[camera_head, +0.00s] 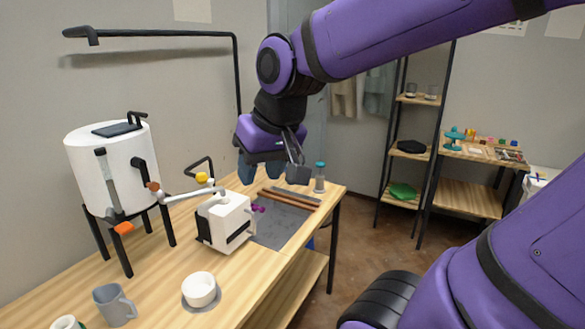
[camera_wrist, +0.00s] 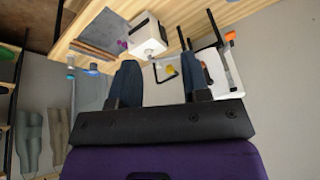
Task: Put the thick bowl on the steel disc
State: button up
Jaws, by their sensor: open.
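A white, thick-walled bowl (camera_head: 200,288) stands upright on a flat grey disc (camera_head: 187,305) near the front of the wooden table in the head view. The disc's rim shows around the bowl's base. My gripper (camera_head: 261,172) is open and empty, held above the far part of the table, well away from the bowl. Its two dark blue fingers are spread apart in the wrist view (camera_wrist: 160,78). Neither the bowl nor the disc can be made out in the wrist view.
A white boxy machine (camera_head: 225,221) stands mid-table beside a grey slab (camera_head: 283,224). A white tank on black legs (camera_head: 113,169) stands at the left. A grey mug (camera_head: 113,304) is left of the bowl. A teal-capped bottle (camera_head: 320,178) stands at the far end.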

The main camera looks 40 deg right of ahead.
jog(key=s+d+r+n, duration=0.1)
jog(key=s+r, duration=0.1)
jog(key=s, duration=0.4)
jog(key=shift+s+n+t+h, duration=0.3)
jog(key=shift+s, duration=0.1)
